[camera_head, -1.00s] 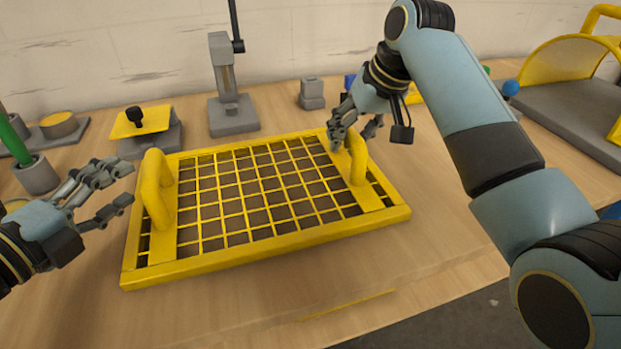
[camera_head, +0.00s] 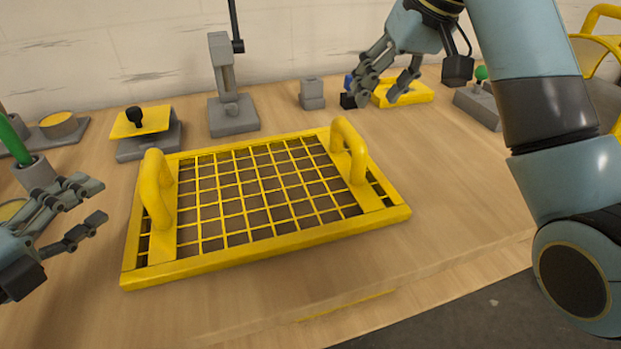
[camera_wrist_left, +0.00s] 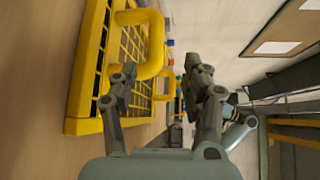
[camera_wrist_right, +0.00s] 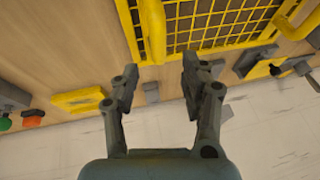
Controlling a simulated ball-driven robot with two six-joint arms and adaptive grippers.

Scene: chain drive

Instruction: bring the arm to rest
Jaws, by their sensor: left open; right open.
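My left gripper (camera_head: 85,213) is open and empty at the left edge, a little left of the yellow grid frame (camera_head: 268,232). In the left wrist view its open fingers (camera_wrist_left: 162,95) show with the frame's handle beyond them. My right gripper (camera_head: 388,92) is open and empty above the back of the table, behind and right of the frame. The right wrist view shows its fingers (camera_wrist_right: 157,75) apart. The frame lies flat on the table with a left handle (camera_head: 157,190) and a right handle (camera_head: 350,150), both upright and apart from my grippers.
A grey stand (camera_head: 232,112), a small grey block (camera_head: 312,94) and a yellow-topped fixture (camera_head: 142,122) stand behind the frame. A yellow tray (camera_head: 412,93) lies under my right gripper. A green rod (camera_head: 14,138) in a holder is at the left. The table's front right is clear.

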